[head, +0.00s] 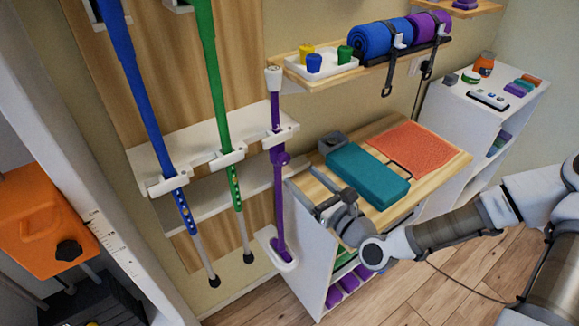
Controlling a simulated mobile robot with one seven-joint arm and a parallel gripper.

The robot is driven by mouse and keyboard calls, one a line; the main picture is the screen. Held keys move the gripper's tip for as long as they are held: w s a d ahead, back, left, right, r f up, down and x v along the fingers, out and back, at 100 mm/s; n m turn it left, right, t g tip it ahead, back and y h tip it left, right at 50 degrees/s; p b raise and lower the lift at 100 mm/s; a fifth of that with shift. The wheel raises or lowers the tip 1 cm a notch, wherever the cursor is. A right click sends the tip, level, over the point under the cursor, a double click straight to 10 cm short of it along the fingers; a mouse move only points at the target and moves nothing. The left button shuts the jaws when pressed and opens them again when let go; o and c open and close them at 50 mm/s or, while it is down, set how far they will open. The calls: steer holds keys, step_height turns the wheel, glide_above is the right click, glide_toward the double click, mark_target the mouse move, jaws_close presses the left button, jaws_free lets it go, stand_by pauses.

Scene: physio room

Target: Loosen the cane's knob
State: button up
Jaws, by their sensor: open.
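The purple cane (278,205) stands upright in a white wall holder, its foot in a white cup (286,262). It has a pale handle at the top. A purple collar with a small protruding knob (281,158) sits partway up its shaft, just below the upper bracket. My gripper (326,203) is open and empty, to the right of the cane's lower shaft and lower than the knob. It points left and appears apart from the cane, near the front corner of the cabinet top.
A blue cane (140,100) and a green cane (218,95) hang to the left. A teal block (368,175) and a red mat (415,148) lie on the wooden cabinet top near my arm. A shelf (300,76) with rolled mats juts out above. An orange seat (35,225) stands far left.

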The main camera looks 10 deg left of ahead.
mark_target(286, 162)
steer(key=x, duration=0.6)
steer(key=shift+w+a, duration=0.15)
steer(key=shift+a, duration=0.05)
jaws_close()
